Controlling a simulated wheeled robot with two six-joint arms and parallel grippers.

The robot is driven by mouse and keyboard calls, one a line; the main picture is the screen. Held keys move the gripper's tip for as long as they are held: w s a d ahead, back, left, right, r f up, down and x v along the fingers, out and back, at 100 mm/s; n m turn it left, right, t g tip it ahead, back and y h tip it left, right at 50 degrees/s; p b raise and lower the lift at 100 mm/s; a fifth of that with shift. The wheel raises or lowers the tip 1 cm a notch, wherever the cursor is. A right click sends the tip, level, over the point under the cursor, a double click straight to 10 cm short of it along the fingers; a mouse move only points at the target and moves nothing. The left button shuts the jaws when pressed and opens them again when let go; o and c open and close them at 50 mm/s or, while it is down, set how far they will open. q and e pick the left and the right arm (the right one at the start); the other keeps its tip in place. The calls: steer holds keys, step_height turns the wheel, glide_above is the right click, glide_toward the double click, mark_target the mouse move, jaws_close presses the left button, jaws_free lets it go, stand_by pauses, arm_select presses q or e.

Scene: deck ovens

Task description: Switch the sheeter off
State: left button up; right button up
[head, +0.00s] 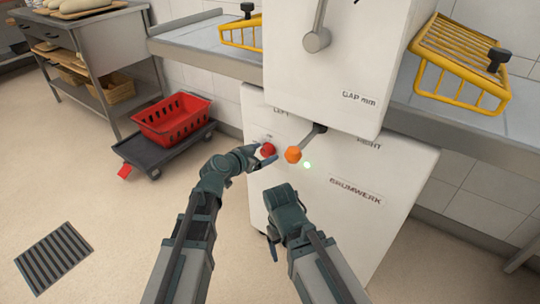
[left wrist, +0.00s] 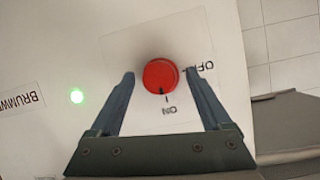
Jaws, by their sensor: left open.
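The sheeter (head: 330,200) is a white machine with its front panel facing me. Its red round knob (head: 268,149) is on the left of the panel; it also shows in the left wrist view (left wrist: 160,76). The knob's black mark points to the ON label, and OFF is printed to one side. A green light (head: 307,165) is lit on the panel. My left gripper (head: 264,157) is open, its fingers on either side of the knob; whether they touch it I cannot tell. My right gripper (head: 273,240) is low before the panel, its jaws mostly hidden.
An orange-tipped lever (head: 293,154) sticks out just right of the red knob. Yellow wire guards (head: 460,62) stand over the side tables. A red crate (head: 172,118) on a dark dolly (head: 150,155) is at the left, near a shelved bench (head: 100,50).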

arm_select(q)
steer(key=c, duration=1.3)
steer(key=n+h, duration=0.1)
steer(key=n+g+b, duration=0.1)
steer(key=shift+a+f+n+h, duration=0.1)
steer(key=shift+f+n+h, duration=0.1)
steer(key=shift+n+h, duration=0.2)
steer(key=n+h+b, duration=0.1)
steer(key=n, duration=0.1)
steer(key=shift+w+f+n+g+h+b, duration=0.1)
steer(key=shift+n+g+h+b, duration=0.2)
steer(key=shift+b, duration=0.1)
steer(key=n+h+b, duration=0.1)
steer(key=n+b, duration=0.1)
steer(key=n+h+b, duration=0.1)
steer(key=n+b, duration=0.1)
steer(key=shift+a+f+n+h, duration=0.1)
steer(key=shift+f+n+h, duration=0.1)
steer(key=shift+n+h, duration=0.15)
steer(key=shift+n+h+b, duration=0.55)
steer(key=shift+n+b, duration=0.65)
steer(key=shift+n, duration=0.45)
steer(key=shift+w+r, duration=0.1)
steer(key=shift+r, duration=0.05)
